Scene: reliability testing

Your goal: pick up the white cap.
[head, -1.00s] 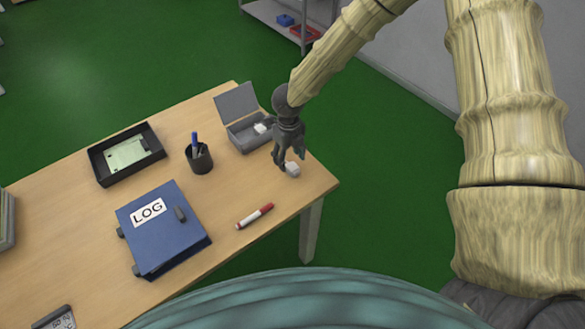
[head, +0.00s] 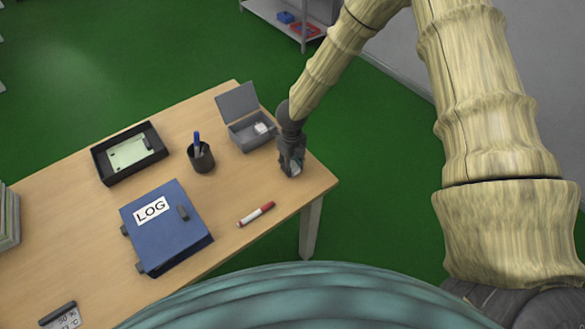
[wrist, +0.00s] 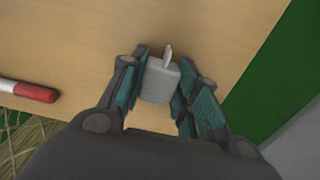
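Another small white piece (head: 261,128) lies inside the open grey box (head: 246,137).
The table (head: 90,215) also holds a red and white marker (head: 256,214), a blue LOG binder (head: 165,235), a pen cup (head: 201,159) and a black tray (head: 105,172). The table's right edge is close to my gripper, with green floor (head: 375,150) beyond.

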